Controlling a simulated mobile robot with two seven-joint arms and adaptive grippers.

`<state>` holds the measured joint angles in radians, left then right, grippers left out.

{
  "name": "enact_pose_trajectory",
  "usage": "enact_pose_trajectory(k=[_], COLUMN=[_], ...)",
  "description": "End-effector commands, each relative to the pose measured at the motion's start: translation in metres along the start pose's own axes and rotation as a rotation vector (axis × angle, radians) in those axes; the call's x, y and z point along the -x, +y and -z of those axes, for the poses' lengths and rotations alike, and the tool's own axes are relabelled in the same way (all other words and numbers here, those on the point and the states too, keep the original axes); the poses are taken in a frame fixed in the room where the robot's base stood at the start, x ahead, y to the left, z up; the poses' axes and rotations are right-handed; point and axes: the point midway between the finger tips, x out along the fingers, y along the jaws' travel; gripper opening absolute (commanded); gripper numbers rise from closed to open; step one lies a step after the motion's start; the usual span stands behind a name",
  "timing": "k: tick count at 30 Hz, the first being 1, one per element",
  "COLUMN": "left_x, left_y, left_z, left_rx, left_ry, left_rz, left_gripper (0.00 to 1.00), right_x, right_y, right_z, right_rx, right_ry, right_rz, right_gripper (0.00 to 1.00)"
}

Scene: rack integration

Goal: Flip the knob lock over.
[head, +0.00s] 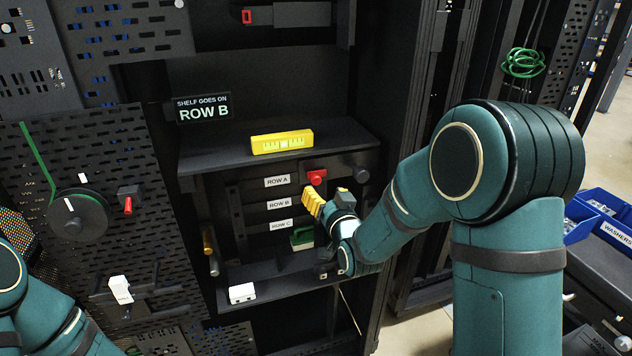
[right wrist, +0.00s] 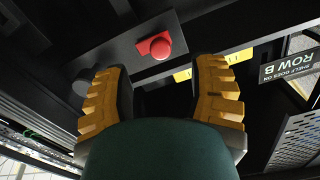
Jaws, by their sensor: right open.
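A red knob (head: 316,177), which looks like the knob lock, sits on a dark bar under the shelf, right of the ROW A label. In the right wrist view the red knob (right wrist: 160,48) stands out from a red plate, just beyond and between the fingertips. My right gripper (head: 326,193) is open and empty, just below the knob in the head view; its yellow ribbed fingers (right wrist: 162,68) are spread apart. They appear clear of the knob. Of my left arm only links show at the lower left; its gripper is out of view.
A yellow level (head: 282,142) lies on the dark shelf (head: 215,158) above the knob. A dark round knob (head: 361,174) sits right of it. A white block (head: 242,293) rests on the lower shelf. A perforated panel with a red-handled part (head: 128,205) stands left.

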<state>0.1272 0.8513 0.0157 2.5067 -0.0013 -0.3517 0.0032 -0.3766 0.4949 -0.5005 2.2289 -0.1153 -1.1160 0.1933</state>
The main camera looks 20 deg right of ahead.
Motion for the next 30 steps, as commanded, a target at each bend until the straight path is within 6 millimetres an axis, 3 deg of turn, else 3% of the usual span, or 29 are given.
enact_pose_trajectory(k=[3,10,24,29,30], left_x=[0.000,-0.001,-0.001,-0.001,-0.001], left_y=[0.000,0.000,0.000,0.000,0.000], left_z=[0.000,0.000,0.000,0.000,0.000], left_rx=[0.000,0.000,0.000,0.000,0.000], left_ry=[0.000,0.001,0.001,0.001,0.001], left_rz=[0.000,0.000,0.000,0.000,0.000], left_gripper=[0.71,0.71,0.71,0.71,0.71], right_x=[-0.024,-0.054,-0.064,-0.064,-0.064], right_y=[-0.001,0.000,0.000,0.000,0.000], right_z=[-0.001,-0.001,0.000,0.000,0.000], right_rx=[0.003,0.001,0.000,0.000,0.000], right_ry=[0.000,-0.001,-0.001,-0.001,-0.001], right_rz=[0.001,0.000,0.000,0.000,0.001], right_gripper=[0.57,0.57,0.56,0.00,0.00])
